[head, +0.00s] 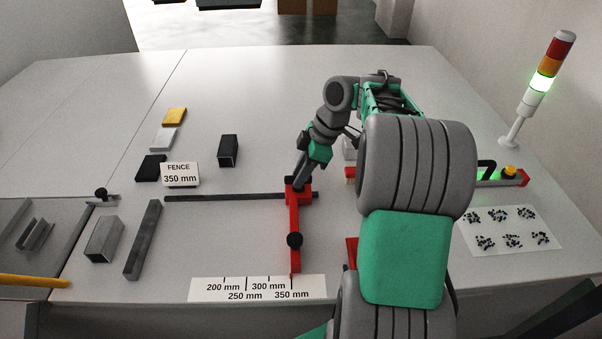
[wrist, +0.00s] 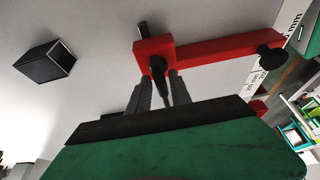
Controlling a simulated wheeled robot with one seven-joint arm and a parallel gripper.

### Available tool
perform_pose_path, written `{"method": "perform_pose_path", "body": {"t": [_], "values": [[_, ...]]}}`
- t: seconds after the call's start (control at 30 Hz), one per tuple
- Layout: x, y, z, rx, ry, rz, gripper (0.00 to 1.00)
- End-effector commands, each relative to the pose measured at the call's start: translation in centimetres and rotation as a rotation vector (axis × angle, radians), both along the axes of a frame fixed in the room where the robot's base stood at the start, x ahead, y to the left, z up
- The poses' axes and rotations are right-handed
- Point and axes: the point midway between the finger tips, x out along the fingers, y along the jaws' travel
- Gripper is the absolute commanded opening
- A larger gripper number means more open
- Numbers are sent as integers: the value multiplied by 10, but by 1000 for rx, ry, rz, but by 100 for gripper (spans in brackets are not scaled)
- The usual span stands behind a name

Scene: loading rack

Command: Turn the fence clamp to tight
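The red fence (head: 294,240) sits on a dark rail (head: 225,197), with its arm over the 350 mm tick of the white scale strip (head: 258,288). The fence clamp (wrist: 158,66) is a black lever on the fence's red block, seen in the wrist view. My gripper (head: 298,186) reaches down over that block in the head view. In the wrist view the fingers (wrist: 160,88) are apart, one on each side of the clamp lever. I cannot tell whether they press on it. In the head view the gripper hides much of the clamp.
A card (head: 180,174) reads FENCE 350 mm. A dark hollow block (head: 228,150) lies left of my arm. Grey bars (head: 143,240) lie at the left. A signal tower (head: 545,82) shows green at the right. My arm covers part of the table.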

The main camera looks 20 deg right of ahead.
Motion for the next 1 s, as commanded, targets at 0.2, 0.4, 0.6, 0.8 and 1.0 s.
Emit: {"method": "perform_pose_path", "body": {"t": [0.2, 0.4, 0.6, 0.8, 1.0], "values": [[0, 0, 0, 0, 0, 0, 6], [0, 0, 0, 0, 0, 0, 0], [0, 0, 0, 0, 0, 0, 0], [0, 0, 0, 0, 0, -11, 0], [-1, 1, -1, -1, -2, -71, 0]]}}
